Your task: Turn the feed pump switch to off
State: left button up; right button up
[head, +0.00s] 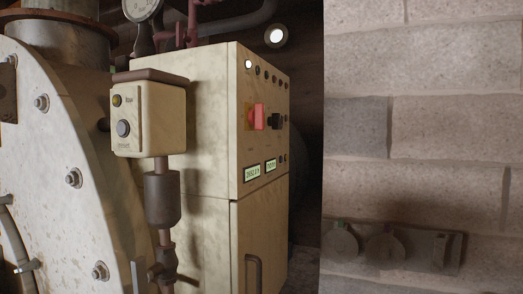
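A cream control cabinet (215,125) stands in the middle of the head view, with its panel face turned to the right. On that face are a red rotary handle (258,117) on a yellow plate and a black knob (275,121) beside it. A smaller cream box (160,120) on a pipe stands in front, with a yellowish button (117,101) and a large grey button (123,128). The labels are too small to read, so I cannot tell which control is the feed pump switch. Neither gripper is in view.
A large bolted pale vessel (50,170) fills the left. A pale block wall (430,110) fills the right, with a dim panel with round parts (390,245) low on it. A gauge (141,8) and reddish pipes (190,25) are at the top. A dark gap (306,130) separates cabinet and wall.

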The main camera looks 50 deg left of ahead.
aim_at(273, 121)
jog(key=j+u, duration=0.1)
jog(key=u, duration=0.4)
jog(key=j+u, duration=0.1)
jog(key=u, duration=0.85)
jog(key=i+j, duration=0.05)
